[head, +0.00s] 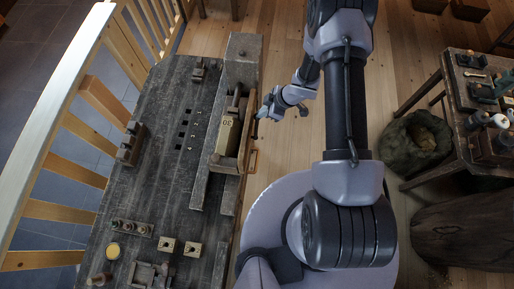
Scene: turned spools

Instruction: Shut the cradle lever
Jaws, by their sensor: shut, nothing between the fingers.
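The cradle (222,164) is a wooden holder on the right edge of the dark workbench. A pale yellowish block (228,136) with a dark number on it sits in it. An orange-brown wooden bar, which looks like the cradle lever (253,160), stands out along the cradle's right side, at the bench edge. My gripper (258,120) is shut and empty, just above and right of the bar's upper end in the picture. I cannot tell whether its fingertips touch the bar. How far the lever is swung is too small to tell.
The workbench (160,150) holds a small rack (131,143), two square blocks and a yellow disc (113,250) at the lower left. A wooden railing (62,120) runs along the left. A green sack (415,141) and a side table with tools stand at right. Wooden floor lies between.

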